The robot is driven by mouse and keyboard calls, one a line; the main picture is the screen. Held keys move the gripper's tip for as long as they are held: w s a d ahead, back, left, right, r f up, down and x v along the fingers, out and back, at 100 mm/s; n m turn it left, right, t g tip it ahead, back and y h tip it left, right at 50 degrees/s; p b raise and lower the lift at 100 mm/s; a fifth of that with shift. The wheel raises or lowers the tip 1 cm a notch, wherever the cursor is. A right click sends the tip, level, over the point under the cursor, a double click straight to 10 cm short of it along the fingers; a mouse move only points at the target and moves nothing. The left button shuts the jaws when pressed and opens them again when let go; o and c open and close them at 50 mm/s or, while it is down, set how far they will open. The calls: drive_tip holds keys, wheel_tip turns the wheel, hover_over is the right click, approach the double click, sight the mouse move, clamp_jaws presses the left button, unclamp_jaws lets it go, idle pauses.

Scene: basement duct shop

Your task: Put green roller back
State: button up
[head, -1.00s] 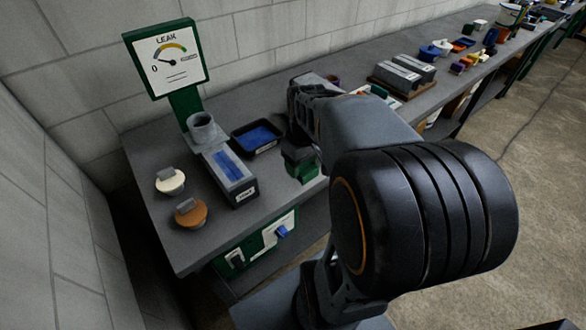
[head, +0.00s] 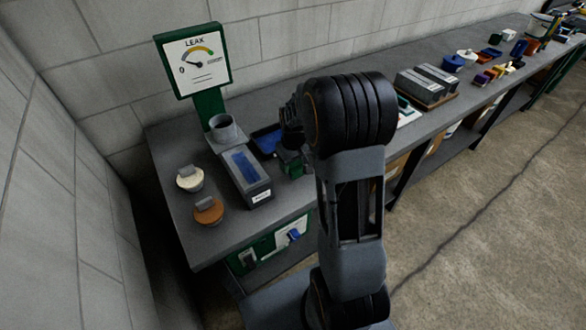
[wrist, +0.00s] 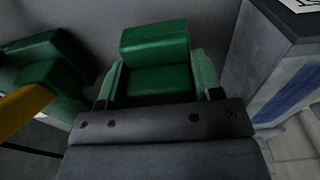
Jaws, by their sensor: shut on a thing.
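In the wrist view, my gripper (wrist: 160,88) is shut on a green blocky thing (wrist: 155,52), which seems to be the green roller. Its far side and underside are hidden. In the head view, a green piece (head: 291,166) shows at the bench's front edge, just left of my arm. My arm hides most of the gripper there, and I cannot tell whether this piece is the held one.
A grey box with a blue inside (head: 247,178) stands left of the green piece. Two round lidded pots, cream (head: 189,181) and orange (head: 208,212), are near the bench's left end. A leak gauge (head: 195,62) stands behind. Other green pieces (wrist: 45,65) show left in the wrist view.

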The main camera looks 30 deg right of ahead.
sight(293, 169)
drive_tip(key=shift+w+f, duration=0.15)
drive_tip(key=shift+f, duration=1.5)
drive_tip(key=shift+f, duration=0.1)
drive_tip(key=shift+f, duration=0.15)
drive_tip(key=o, duration=1)
drive_tip(key=shift+o, duration=0.2)
